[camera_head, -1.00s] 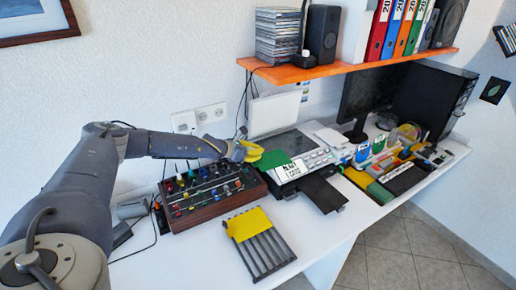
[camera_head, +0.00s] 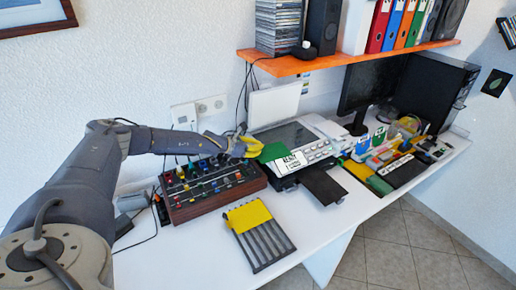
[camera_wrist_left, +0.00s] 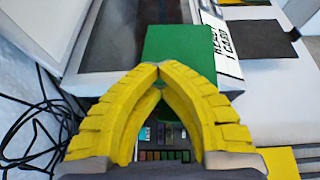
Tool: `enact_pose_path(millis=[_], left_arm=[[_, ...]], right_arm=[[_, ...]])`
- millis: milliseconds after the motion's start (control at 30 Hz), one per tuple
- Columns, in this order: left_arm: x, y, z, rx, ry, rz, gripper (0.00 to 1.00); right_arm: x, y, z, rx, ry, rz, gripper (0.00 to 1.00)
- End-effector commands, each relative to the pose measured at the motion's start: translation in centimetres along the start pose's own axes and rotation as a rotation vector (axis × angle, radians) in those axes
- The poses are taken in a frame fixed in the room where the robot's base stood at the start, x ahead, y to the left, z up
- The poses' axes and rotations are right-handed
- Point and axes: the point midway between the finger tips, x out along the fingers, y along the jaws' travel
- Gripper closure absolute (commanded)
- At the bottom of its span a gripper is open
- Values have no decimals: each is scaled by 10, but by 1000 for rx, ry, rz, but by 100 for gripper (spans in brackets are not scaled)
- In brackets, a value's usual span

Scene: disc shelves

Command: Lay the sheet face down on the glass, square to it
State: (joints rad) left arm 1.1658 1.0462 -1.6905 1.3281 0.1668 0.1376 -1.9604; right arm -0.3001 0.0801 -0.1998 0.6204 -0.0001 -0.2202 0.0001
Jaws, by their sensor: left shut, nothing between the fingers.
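A green sheet (camera_head: 274,152) lies at the near left end of the scanner's dark glass (camera_head: 290,135). In the left wrist view the green sheet (camera_wrist_left: 180,45) covers part of the glass (camera_wrist_left: 118,38) and reaches past its edge onto the surround. I cannot tell which face is down. My left gripper (camera_head: 252,147) has yellow fingers and is just left of the sheet. In the wrist view its fingertips (camera_wrist_left: 160,68) meet in front of the sheet's near part, with nothing held. Whether they touch the sheet is unclear. My right gripper is not in view.
The scanner's white lid (camera_head: 274,104) stands raised behind the glass. A knobbed mixer box (camera_head: 214,187) sits below my left arm. A slotted rack with a yellow card (camera_head: 250,216) is at the front. A black tray (camera_head: 322,185) juts from the scanner. An orange shelf (camera_head: 345,60) hangs above.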

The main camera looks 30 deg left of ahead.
Motion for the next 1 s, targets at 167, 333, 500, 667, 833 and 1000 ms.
enact_pose_path(millis=[167,333,500,667,833,1000], left_arm=[[1,0,-2,0,1,0,99],[1,0,-2,0,0,0,79],[1,0,-2,0,0,0,76],[-1,0,-2,0,0,0,76],[-16,1,-2,-1,0,2,76],[-44,1,-2,1,0,1,76]], right_arm=[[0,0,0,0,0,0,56],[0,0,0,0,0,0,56],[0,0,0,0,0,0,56],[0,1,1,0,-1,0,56],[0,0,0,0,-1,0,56],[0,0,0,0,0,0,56]])
